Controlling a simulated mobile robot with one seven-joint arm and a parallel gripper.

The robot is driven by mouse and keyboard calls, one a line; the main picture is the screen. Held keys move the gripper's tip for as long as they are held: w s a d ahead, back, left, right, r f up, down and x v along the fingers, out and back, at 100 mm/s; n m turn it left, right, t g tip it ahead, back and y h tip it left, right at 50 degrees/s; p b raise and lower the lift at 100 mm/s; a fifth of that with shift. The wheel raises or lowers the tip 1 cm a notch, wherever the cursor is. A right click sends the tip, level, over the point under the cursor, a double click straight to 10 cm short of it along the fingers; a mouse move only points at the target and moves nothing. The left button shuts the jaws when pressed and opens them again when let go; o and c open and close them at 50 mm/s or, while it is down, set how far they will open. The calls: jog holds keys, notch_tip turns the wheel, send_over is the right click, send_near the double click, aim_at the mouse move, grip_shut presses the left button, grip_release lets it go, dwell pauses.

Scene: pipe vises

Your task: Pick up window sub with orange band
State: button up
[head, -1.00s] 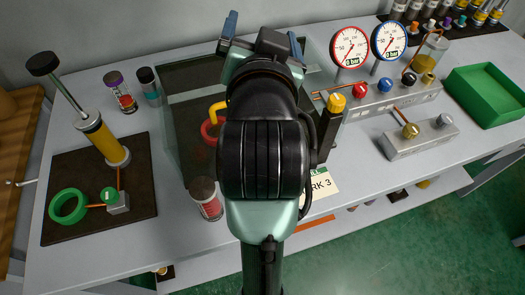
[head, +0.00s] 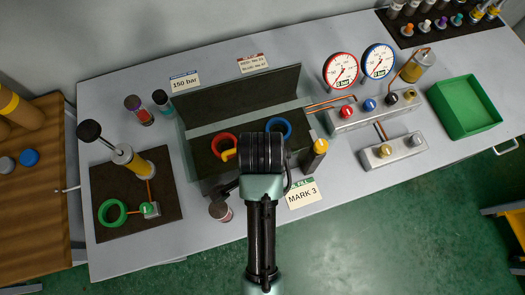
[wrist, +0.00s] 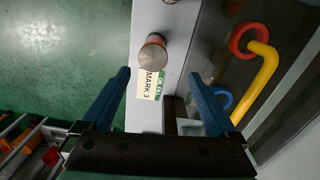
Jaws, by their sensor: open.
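A short metal cylinder with a reddish-orange side (wrist: 153,52) stands upright near the bench's front edge in the wrist view. It looks like the window sub with the orange band, but its band is hard to make out. In the head view it appears as a small can (head: 220,210) left of my arm. My gripper (wrist: 160,73) is open and empty, its blue fingers apart in the wrist view. The cylinder lies beyond the fingertips, roughly between their lines and apart from them. In the head view my arm hides the fingers.
A MARK 3 card (head: 302,194) and a yellow-topped post (head: 318,150) stand close. Two other cans (head: 139,110) are at the back left; a rack (head: 430,35) is far right.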

jog(key=f, duration=0.4)
jog(key=s+f, duration=0.1)
jog(key=f, duration=0.2)
jog(key=shift+p, duration=0.3)
jog(key=shift+f, duration=0.2)
jog(key=shift+s+d+f+p, duration=0.1)
jog(key=shift+f+p, duration=0.2)
jog(key=shift+f, duration=0.9)
jog(key=shift+s+f+p, duration=0.1)
jog(key=shift+f+p, duration=0.2)
jog(key=shift+f, duration=0.85)
grip_shut()
jog(key=shift+w+r, duration=0.1)
